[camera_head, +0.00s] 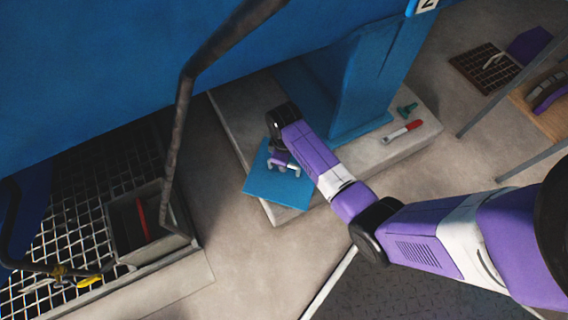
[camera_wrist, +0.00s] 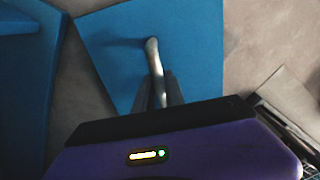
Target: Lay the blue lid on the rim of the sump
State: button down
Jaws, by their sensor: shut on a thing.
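The blue lid (camera_head: 264,188) is a flat square plate with a pale upright handle. My gripper (camera_head: 284,168) is above it and shut on the handle. In the wrist view the gripper (camera_wrist: 160,98) has its fingers around the handle, and the lid (camera_wrist: 200,45) spreads out beyond them. The lid is at the front left corner of the concrete plinth; I cannot tell whether it touches it. The sump (camera_head: 160,254) is a grey open box at the lower left, apart from the lid. A red thing shows inside it.
A dark handrail (camera_head: 180,110) stands between sump and plinth. The concrete plinth (camera_head: 378,153) carries a blue support (camera_head: 372,75), a red and white marker-like item (camera_head: 402,132) and a green part (camera_head: 407,110). Yellow-handled tools (camera_head: 88,281) lie near the grating. Bare floor separates plinth and sump.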

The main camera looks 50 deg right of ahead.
jog(key=shift+r, duration=0.1)
dwell(0.8)
notch_tip(320, 180, up, 10)
jog(key=p, duration=0.5)
jog(key=shift+p, duration=0.35)
